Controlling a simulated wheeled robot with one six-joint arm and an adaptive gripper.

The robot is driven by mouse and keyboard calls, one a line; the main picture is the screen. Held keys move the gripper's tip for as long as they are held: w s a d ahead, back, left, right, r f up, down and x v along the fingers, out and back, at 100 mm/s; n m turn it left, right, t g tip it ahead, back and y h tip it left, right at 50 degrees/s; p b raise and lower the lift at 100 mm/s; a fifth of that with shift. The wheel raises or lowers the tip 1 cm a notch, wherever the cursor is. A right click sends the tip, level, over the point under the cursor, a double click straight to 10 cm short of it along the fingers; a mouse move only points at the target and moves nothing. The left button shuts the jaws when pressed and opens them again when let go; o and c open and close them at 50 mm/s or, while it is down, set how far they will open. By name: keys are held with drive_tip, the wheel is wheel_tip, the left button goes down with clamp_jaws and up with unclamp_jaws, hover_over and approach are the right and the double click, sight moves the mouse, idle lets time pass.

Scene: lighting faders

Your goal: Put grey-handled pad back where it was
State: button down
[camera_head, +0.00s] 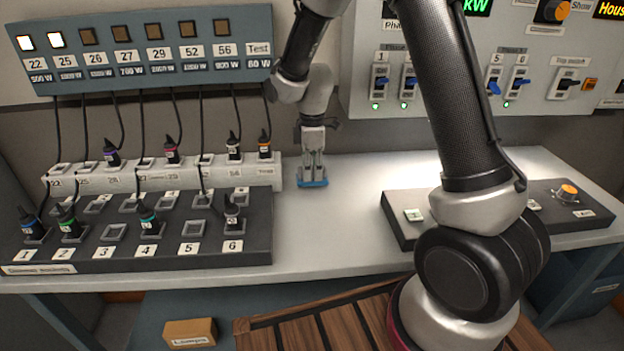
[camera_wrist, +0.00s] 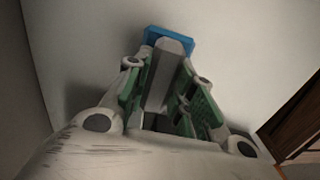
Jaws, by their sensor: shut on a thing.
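The grey-handled pad shows a flat blue base (camera_head: 313,184) on or just above the pale desktop, right of the socket panel. My gripper (camera_head: 313,165) points down over it and is shut on its handle. In the wrist view, the grey handle (camera_wrist: 166,75) stands between the green-lined fingers of my gripper (camera_wrist: 165,90), and the blue base (camera_wrist: 170,36) sticks out beyond the fingertips. I cannot tell if the pad touches the desk. No marked spot for the pad is visible.
A dark numbered socket panel (camera_head: 190,255) with several coloured plugs stands on the left. A grey strip (camera_head: 215,180) with more plugs and hanging cables lies behind it. A dark control box (camera_head: 403,232) is on the right.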

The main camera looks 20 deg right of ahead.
drive_tip(key=shift+f, duration=1.6)
drive_tip(key=c, duration=1.2)
unclamp_jaws()
drive_tip(key=shift+f, duration=0.15)
